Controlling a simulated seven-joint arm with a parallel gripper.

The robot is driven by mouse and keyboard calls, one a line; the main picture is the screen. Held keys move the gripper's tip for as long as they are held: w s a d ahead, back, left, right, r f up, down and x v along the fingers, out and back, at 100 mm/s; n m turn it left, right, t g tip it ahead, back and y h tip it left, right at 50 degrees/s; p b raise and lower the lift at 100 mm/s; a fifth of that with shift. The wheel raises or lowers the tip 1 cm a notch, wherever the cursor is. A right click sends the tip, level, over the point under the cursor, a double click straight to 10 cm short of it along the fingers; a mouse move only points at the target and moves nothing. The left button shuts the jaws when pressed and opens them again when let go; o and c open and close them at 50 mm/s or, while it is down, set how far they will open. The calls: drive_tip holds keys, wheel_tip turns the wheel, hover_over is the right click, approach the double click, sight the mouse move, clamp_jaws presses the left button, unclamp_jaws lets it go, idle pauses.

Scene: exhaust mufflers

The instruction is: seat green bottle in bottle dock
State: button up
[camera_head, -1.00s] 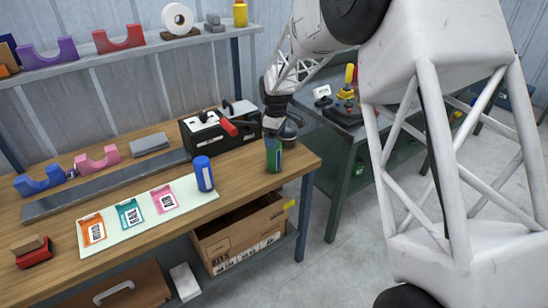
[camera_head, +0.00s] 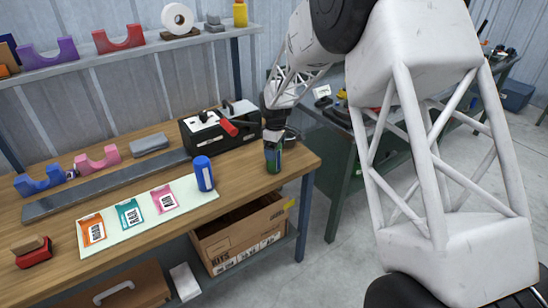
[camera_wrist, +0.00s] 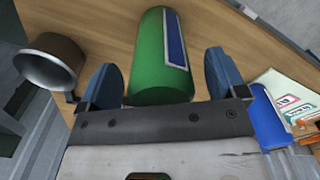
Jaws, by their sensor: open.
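The green bottle (camera_head: 272,165) with a blue label stands at the right end of the wooden bench. My gripper (camera_head: 273,146) is over its top, pointing down. In the wrist view the green bottle (camera_wrist: 160,50) lies between the two blue fingers of my open gripper (camera_wrist: 162,82), with a visible gap on the right side; contact on the left is unclear. The gripper hides the bottle's top in the head view. I cannot tell for certain which thing is the bottle dock; a pale mat (camera_head: 105,240) carries orange, teal and pink labelled patches.
A blue bottle (camera_head: 204,174) stands at the mat's right end, left of the green one. A dark metal cup (camera_wrist: 50,62) is close beside my gripper. A black box with a red handle (camera_head: 210,130) stands behind. The bench's front edge is near.

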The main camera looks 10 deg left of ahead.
idle(0.3)
drive_tip(key=c, duration=1.1)
drive_tip(key=shift+r, duration=0.15)
drive_tip(key=shift+r, duration=0.85)
drive_tip(key=shift+s+d+r, duration=0.1)
drive_tip(key=shift+s+r, duration=0.15)
drive_tip(key=shift+r, duration=0.55)
drive_tip(key=s+d, duration=0.2)
drive_tip(key=s, duration=0.2)
drive_tip(key=s+d+r, duration=0.1)
drive_tip(key=s+d, duration=0.1)
drive_tip(key=s, duration=0.3)
drive_tip(key=s+d, duration=0.2)
drive_tip(key=s, duration=0.3)
drive_tip(key=shift+s+r, duration=0.15)
drive_tip(key=shift+r, duration=0.05)
